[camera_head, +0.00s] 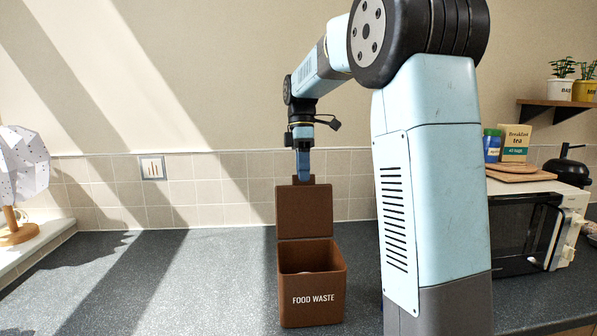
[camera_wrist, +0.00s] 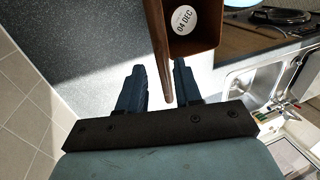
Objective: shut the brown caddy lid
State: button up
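The brown caddy (camera_head: 333,307), marked FOOD WASTE, stands on the dark counter. Its lid (camera_head: 304,214) stands upright at the back, so the caddy is open. My gripper (camera_head: 303,177) points down at the lid's top edge. In the wrist view the lid (camera_wrist: 155,38) shows edge-on, reaching between the two spread fingers of my gripper (camera_wrist: 160,82). Gaps show beside the lid, so the gripper looks open and not clamped on it. The caddy wall (camera_wrist: 207,43) is to the right there, and a round label reading 04 DEC (camera_wrist: 184,19) shows inside.
A white lamp (camera_head: 22,165) stands on a ledge at the left. A microwave (camera_head: 525,235) is at the right, with boards and a tea box (camera_head: 515,143) on top. A sink (camera_wrist: 250,85) shows in the wrist view. The counter left of the caddy is clear.

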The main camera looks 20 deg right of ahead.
jog(key=shift+c, duration=0.4)
grip_shut()
dwell(0.9)
